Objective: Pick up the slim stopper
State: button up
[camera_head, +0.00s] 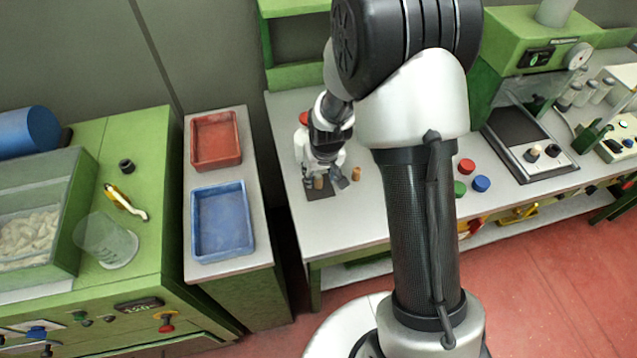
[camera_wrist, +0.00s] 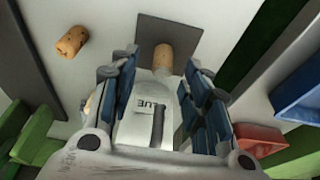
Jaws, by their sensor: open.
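One cork stopper (camera_head: 318,183) is on a small dark mat (camera_head: 325,194) on the white bench. In the wrist view this stopper (camera_wrist: 163,58) shows against the mat, just past the gap between my fingertips. A second cork stopper (camera_head: 356,173) is on the bench right of the mat. In the wrist view a speckled stopper (camera_wrist: 72,41) is at upper left, outside my fingers. I cannot tell for sure which is the slim one. My gripper (camera_head: 326,178), also in the wrist view (camera_wrist: 157,70), is open above the mat, with no stopper clearly held.
Red (camera_head: 466,166), blue (camera_head: 481,184) and green (camera_head: 459,188) round pieces lie to the right. A red tray (camera_head: 216,118) and a blue tray (camera_head: 222,190) stand on the left bench.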

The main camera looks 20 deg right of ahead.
aim_at(319, 178)
jog(key=x, duration=0.3)
jog(key=shift+a+f+b, duration=0.15)
jog(key=shift+f+b, duration=0.05)
jog(key=shift+b, duration=0.2)
jog(key=shift+r, duration=0.1)
jog(key=c, duration=0.8)
